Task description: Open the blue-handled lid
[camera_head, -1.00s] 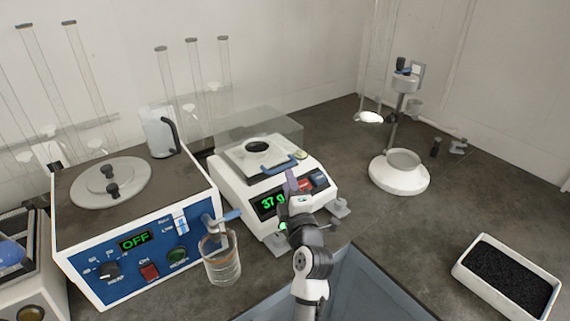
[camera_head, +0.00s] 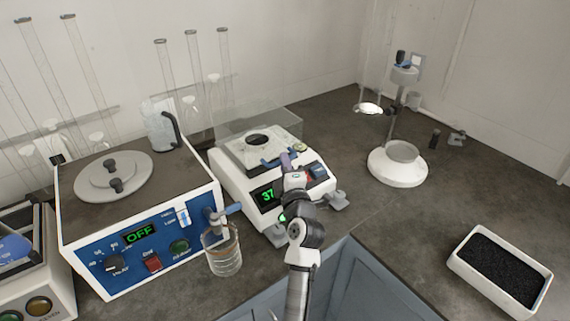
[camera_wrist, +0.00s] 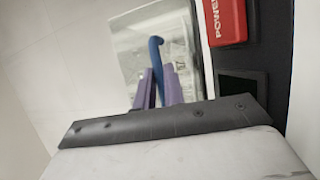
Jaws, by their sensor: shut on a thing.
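The blue handle (camera_head: 270,161) is on the front edge of a clear lid (camera_head: 262,120) on top of a white balance (camera_head: 230,186) in the middle of the counter. My gripper (camera_head: 287,160) reaches the balance from the front, its purple fingers at the handle's right part. In the wrist view, the purple fingers (camera_wrist: 158,86) are closed on the blue handle (camera_wrist: 156,50), whose curved end shows beyond them. The balance display is partly hidden behind my arm.
Left of the balance stands a blue-fronted bath (camera_head: 140,240) reading OFF, with a glass beaker (camera_head: 223,252) under its tap. A white stand (camera_head: 398,166) and a tray of black grains (camera_head: 500,270) are at the right. Counter between balance and tray is clear.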

